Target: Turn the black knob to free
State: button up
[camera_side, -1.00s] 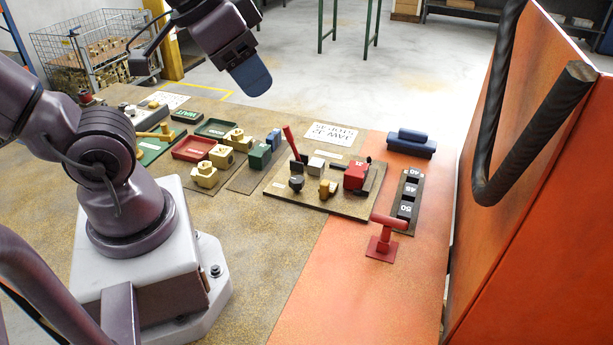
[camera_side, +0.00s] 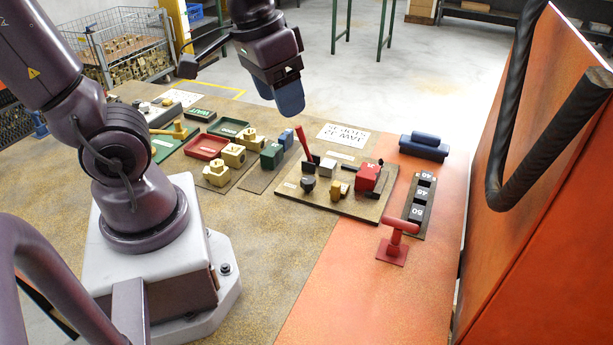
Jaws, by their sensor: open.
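A small dark round knob (camera_side: 308,184) stands near the front left of a brown fixture board (camera_side: 325,203). I take it to be the black knob; its pointer and markings are too small to read. My gripper (camera_side: 290,103) hangs above and behind the board, up and to the left of the knob, touching nothing. Its blue fingertips overlap in this view, so the gap between them is hidden. It holds nothing that I can see.
On the board are a red lever (camera_side: 304,146), a pale block (camera_side: 327,168), a brass piece (camera_side: 337,190) and a red block (camera_side: 368,177). A red T-handle (camera_side: 397,236) stands right of the board. Red (camera_side: 206,147) and green trays lie left.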

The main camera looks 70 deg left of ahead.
jog(key=w+a+f+n+g, duration=0.2)
jog(key=w+a+f+n, duration=0.25)
jog(key=f+n, duration=0.2)
jog(key=n, duration=1.3)
send_over(306, 178)
notch_tip(306, 178, down, 9)
jog(key=shift+g, duration=0.4)
notch_tip(306, 178, down, 12)
jog(key=shift+f, duration=0.25)
jog(key=shift+c, duration=0.2)
jog(key=shift+m, duration=0.25)
jog(key=c, duration=0.9)
